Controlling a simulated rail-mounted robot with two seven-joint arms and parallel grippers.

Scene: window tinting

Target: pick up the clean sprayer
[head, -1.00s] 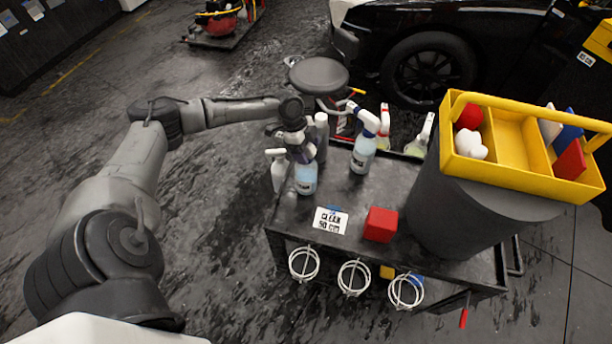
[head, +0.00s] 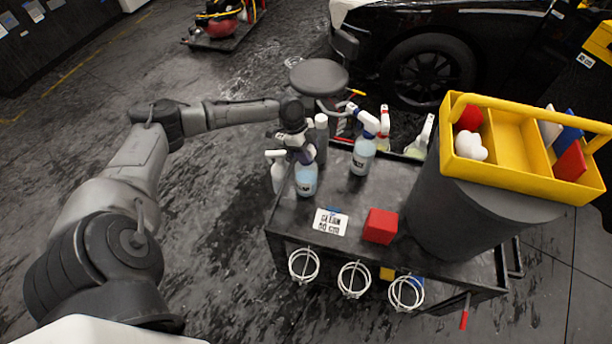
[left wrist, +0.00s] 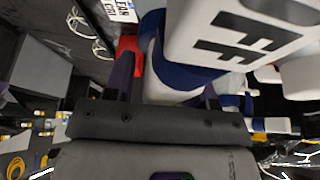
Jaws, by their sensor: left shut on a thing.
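My left gripper (head: 302,152) is shut around the upper part of a sprayer bottle (head: 306,180) with pale blue liquid, at the cart's left side. The gripper hides most of this sprayer's head. In the left wrist view, a blue and white sprayer part (left wrist: 175,80) sits between the fingers (left wrist: 168,88), and a white surface with large dark letters "FF" (left wrist: 240,42) fills the upper right. I cannot tell if the bottle is clear of the cart top. Another blue-liquid sprayer (head: 362,156) with a white and blue head stands to its right. My right gripper is out of view.
A white sprayer (head: 278,172) and a grey bottle (head: 321,138) stand close to the held bottle. The cart (head: 385,195) carries a printed card (head: 331,222), a red block (head: 380,226) and more sprayers behind. A yellow caddy (head: 518,179) tops a dark cylinder at right.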

